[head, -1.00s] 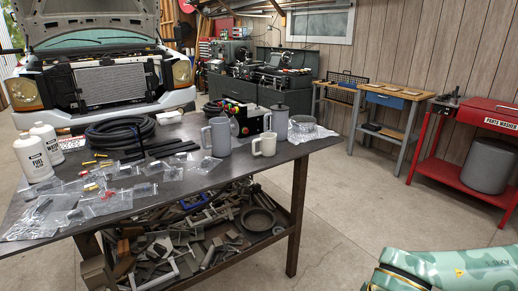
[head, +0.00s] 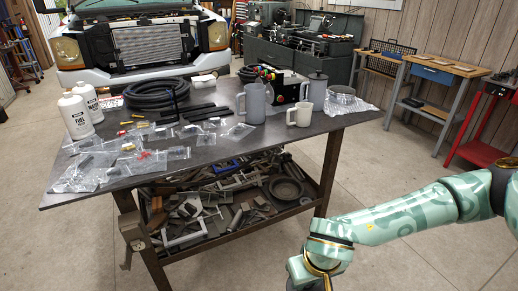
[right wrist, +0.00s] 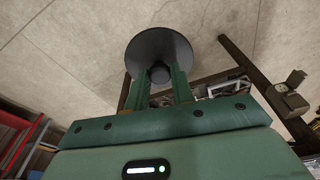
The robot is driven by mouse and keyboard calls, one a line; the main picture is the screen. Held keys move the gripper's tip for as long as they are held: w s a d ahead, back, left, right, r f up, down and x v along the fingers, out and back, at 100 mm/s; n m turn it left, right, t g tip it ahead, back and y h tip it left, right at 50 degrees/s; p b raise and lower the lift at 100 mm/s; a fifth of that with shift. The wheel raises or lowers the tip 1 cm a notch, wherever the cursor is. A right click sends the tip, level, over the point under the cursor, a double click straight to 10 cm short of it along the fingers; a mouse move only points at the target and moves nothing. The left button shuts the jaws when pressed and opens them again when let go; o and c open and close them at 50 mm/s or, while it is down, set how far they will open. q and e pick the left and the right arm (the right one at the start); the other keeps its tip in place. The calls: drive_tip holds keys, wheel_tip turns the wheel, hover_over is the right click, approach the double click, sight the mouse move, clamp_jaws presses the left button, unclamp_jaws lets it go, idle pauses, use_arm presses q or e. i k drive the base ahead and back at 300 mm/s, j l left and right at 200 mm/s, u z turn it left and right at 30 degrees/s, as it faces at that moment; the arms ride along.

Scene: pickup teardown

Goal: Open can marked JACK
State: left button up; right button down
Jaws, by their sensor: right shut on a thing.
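My right arm enters the head view from the right; its wrist is at the bottom edge and its fingers are out of that view. In the right wrist view my right gripper (right wrist: 160,78) is shut on the small central knob of a dark grey, round, lid-like piece (right wrist: 160,42). It is held above the concrete floor. No can with a readable JACK mark shows. Two white bottles (head: 75,116) with dark print stand at the table's left. Grey jug-like vessels (head: 251,103) stand at its right; their markings cannot be read. My left gripper is not in view.
The dark table (head: 215,160) carries bagged parts, a coiled black hose (head: 155,93), a cream mug (head: 300,115) and a clear round container (head: 341,96). Floor right of the table is open.

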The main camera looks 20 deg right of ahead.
sight(254, 95)
drive_tip(key=i+l+u, duration=0.25)
drive_tip(key=l, duration=0.3)
drive_tip(key=l+u, duration=0.25)
drive_tip(key=l, duration=0.3)
drive_tip(key=i+l+u, duration=0.1)
drive_tip(key=l+u, duration=0.2)
drive_tip(key=l, duration=0.3)
